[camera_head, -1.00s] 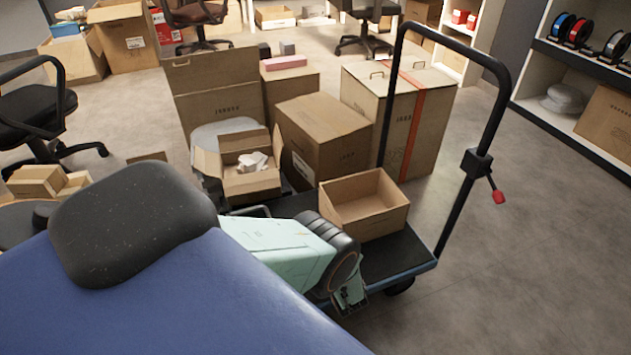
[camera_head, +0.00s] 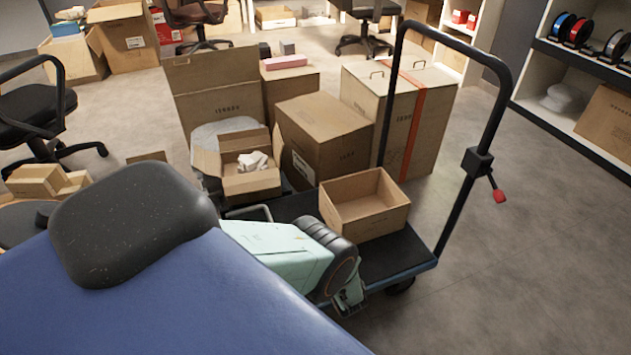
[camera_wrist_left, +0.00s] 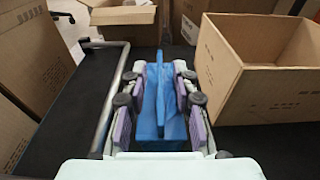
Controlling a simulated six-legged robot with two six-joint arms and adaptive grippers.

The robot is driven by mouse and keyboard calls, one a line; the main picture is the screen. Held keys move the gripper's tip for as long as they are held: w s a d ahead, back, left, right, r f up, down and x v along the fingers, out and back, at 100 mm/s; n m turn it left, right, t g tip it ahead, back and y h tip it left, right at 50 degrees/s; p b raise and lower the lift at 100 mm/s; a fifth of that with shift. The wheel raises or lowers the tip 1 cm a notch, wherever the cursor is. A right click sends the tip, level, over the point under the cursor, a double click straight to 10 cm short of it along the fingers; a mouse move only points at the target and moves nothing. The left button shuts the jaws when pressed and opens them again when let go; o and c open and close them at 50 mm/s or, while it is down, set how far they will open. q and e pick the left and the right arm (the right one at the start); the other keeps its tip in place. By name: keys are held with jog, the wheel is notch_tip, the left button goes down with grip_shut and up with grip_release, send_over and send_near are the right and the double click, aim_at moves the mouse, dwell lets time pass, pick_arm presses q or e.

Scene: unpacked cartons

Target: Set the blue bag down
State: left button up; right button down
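The blue bag (camera_wrist_left: 161,112) shows in the left wrist view, between the purple-padded fingers of my left gripper (camera_wrist_left: 160,95). Its blue material fills most of the gap and seems to touch the pads on both sides. The gripper looks closed on it, with the fingers kept apart by the bag's width. The bag's lower part is hidden, so I cannot tell whether it touches the cart's black deck (camera_wrist_left: 270,145). In the head view my mint-green arm covers the bag and most of the gripper. My right gripper is in neither current view.
An open, empty carton (camera_head: 365,218) stands on the cart deck (camera_head: 390,258), right of my left gripper; its near wall (camera_wrist_left: 265,97) is close. A small open carton (camera_head: 252,184) with white paper lies beyond. A metal rail (camera_wrist_left: 112,92) runs along the left. The cart's black handle (camera_head: 478,160) rises at right.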

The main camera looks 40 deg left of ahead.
pick_arm(q)
jog(key=shift+r, duration=0.1)
jog(key=p+v, duration=0.3)
jog(key=v, duration=0.9)
jog(key=s+a+f+n+g+h, duration=0.3)
jog(key=s+f+g, duration=0.3)
jog(key=s, duration=0.5)
jog(key=s+d+r+n+g+h, duration=0.1)
jog(key=s+d+n+g+h, duration=0.15)
jog(key=s, duration=0.35)
jog(key=s+d+n+g+h, duration=0.2)
jog(key=s+n+g+h, duration=0.15)
jog(key=s, duration=0.25)
jog(key=s+d+r+n+h, duration=0.5)
jog(key=d+r+n, duration=0.1)
jog(key=d+n, duration=0.15)
notch_tip(320, 180, up, 10)
jog(key=w+n+t, duration=0.2)
jog(key=n+t, duration=0.2)
jog(key=n, duration=0.3)
jog(key=shift+a, duration=0.4)
jog(key=shift+s+a+f+n, duration=0.1)
jog(key=shift+n, duration=0.25)
